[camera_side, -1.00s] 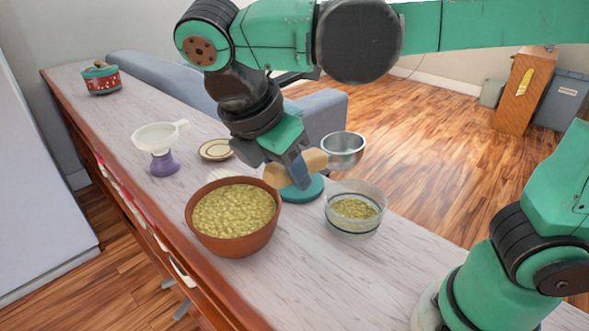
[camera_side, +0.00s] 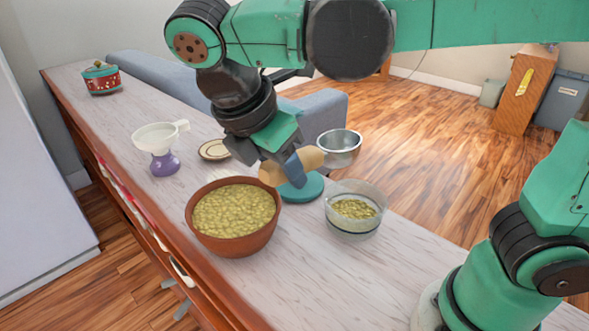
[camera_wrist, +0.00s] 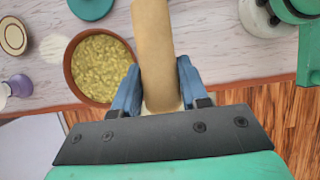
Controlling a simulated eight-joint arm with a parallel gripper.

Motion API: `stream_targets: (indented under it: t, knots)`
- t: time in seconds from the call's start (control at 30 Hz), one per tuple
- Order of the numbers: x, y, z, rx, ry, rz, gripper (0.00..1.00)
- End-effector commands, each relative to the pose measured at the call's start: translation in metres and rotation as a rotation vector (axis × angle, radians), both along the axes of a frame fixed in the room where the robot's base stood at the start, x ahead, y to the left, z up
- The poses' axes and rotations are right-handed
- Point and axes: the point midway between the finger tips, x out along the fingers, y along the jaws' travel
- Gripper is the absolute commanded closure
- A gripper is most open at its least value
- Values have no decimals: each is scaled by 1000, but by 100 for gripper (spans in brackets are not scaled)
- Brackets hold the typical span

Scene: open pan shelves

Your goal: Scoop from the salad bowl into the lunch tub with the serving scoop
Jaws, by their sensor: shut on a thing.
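The brown salad bowl (camera_side: 238,246) stands on the counter, filled with yellow-green pieces; it also shows in the wrist view (camera_wrist: 72,82). The clear lunch tub (camera_side: 351,229) stands to its right with some of the same pieces inside. My gripper (camera_side: 283,169) is shut on the tan handle of the serving scoop (camera_side: 340,147), above and behind the bowl and tub. The scoop's metal cup is raised, its opening facing up, and its visible inside looks empty. In the wrist view my gripper (camera_wrist: 160,88) grips the handle (camera_wrist: 153,45); the cup is out of frame.
A teal disc (camera_side: 304,190) lies behind the bowl and tub. The counter in front of the tub is clear.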

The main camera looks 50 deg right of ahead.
Motion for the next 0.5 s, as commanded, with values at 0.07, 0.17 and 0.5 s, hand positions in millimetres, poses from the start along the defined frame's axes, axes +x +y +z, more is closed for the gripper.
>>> stream_targets:
  t: [0.07, 0.17, 0.5]
  knots:
    - [10, 7, 3, 20, 6, 14, 100]
    - [30, 22, 8, 66, 16, 46, 100]
    - [104, 69, 13, 244, 30, 174, 100]
